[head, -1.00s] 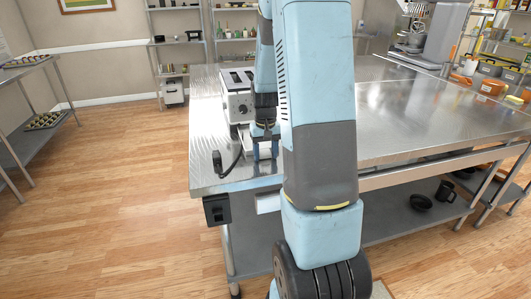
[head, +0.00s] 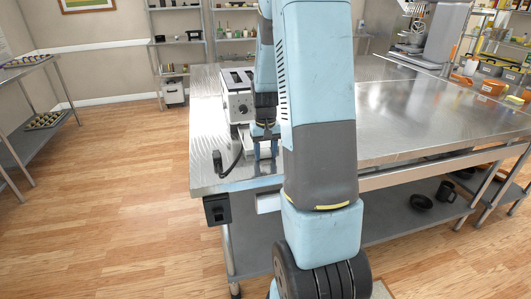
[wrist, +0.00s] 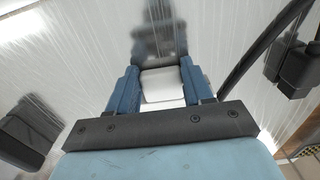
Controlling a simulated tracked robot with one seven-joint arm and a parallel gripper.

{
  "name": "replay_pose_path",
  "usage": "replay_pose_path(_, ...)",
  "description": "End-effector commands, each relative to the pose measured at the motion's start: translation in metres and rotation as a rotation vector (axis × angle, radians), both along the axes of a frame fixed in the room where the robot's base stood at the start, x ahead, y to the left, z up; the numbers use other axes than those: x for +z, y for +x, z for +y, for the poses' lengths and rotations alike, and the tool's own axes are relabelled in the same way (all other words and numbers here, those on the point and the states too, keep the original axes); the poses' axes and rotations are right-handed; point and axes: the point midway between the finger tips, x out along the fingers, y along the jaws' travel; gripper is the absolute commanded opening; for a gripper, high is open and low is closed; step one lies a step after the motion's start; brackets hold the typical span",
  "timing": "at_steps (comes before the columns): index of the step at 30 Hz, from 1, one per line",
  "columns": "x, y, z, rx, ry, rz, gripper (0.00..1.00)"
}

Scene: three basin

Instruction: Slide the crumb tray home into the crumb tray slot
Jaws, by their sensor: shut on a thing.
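The toaster (head: 238,97), a boxy metal appliance with slots on top and a dark knob, stands on the steel table near its left edge. The crumb tray (head: 248,144) shows as a pale piece in front of the toaster, partly hidden by my gripper (head: 266,150). My gripper points down and is shut on the tray. In the wrist view, a white part of the tray (wrist: 162,86) lies between the blue fingers. The crumb tray slot is hidden, and I cannot tell whether the tray touches the toaster.
A black cord with a plug (head: 217,161) lies on the steel table (head: 206,130) left of my gripper; the plug also shows in the wrist view (wrist: 296,66). A dark socket box (head: 217,209) hangs at the table's front edge. The table right of my arm is largely clear.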

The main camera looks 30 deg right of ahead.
Motion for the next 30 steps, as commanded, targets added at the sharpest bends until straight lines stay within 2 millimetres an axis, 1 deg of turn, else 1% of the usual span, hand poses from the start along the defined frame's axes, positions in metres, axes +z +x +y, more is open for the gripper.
replay_pose_path(19, 0.000, 0.024, -0.007, 0.000, 0.000, 0.001, 0.14)
replay_pose_path(30, 0.000, 0.027, -0.008, 0.000, 0.000, 0.000, 0.14)
